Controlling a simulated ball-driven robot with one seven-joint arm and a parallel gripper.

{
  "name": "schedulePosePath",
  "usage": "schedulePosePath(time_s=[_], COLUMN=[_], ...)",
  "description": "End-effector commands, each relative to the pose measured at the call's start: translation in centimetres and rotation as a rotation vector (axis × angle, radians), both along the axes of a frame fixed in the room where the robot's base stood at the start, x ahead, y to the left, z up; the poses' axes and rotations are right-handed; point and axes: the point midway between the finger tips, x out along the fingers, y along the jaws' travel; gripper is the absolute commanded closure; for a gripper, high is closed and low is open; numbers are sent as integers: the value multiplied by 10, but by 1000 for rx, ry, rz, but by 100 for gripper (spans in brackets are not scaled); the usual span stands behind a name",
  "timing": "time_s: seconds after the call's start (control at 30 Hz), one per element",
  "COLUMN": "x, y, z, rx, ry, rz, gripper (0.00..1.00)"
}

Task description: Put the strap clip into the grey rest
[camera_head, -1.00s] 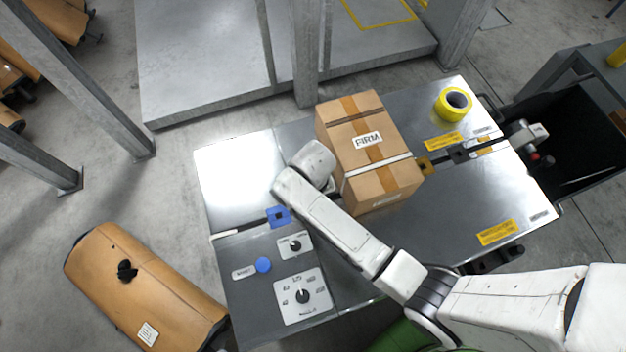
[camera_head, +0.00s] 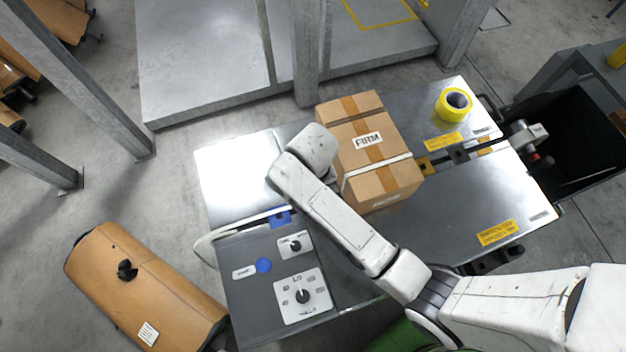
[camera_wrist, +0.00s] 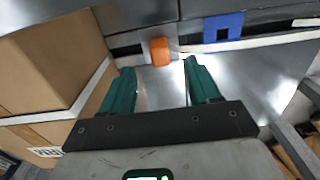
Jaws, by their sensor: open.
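My gripper (camera_wrist: 160,70) is open in the wrist view, with its two green fingers apart and nothing held between them. A small orange block (camera_wrist: 160,51), possibly the strap clip, sits just past the fingertips, roughly in line with the gap. It lies by a black-and-white strap line on the bench. In the head view my arm covers this spot, so neither the gripper's fingers nor the block show there. I cannot pick out the grey rest with certainty in either view.
A strapped cardboard box (camera_head: 370,185) stands right of my wrist, also close at left in the wrist view (camera_wrist: 45,60). A blue bracket (camera_head: 279,218) sits at the strap line. A yellow tape roll (camera_head: 454,104) lies at the back right. Dial panels (camera_head: 302,296) are in front.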

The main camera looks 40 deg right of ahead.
Motion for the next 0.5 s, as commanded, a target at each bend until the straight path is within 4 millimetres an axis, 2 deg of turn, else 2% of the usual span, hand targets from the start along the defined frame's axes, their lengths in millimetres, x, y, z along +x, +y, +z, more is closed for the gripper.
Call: schedulePosePath(time_s=[0.03,0.2,0.33,0.5], x=[1,1,0,0], y=[0,0,0,0], z=[10,34,44,47], rx=[1,0,1,0], ry=[-4,-2,-1,0], rz=[0,0,0,0], gripper=[39,39,39,39])
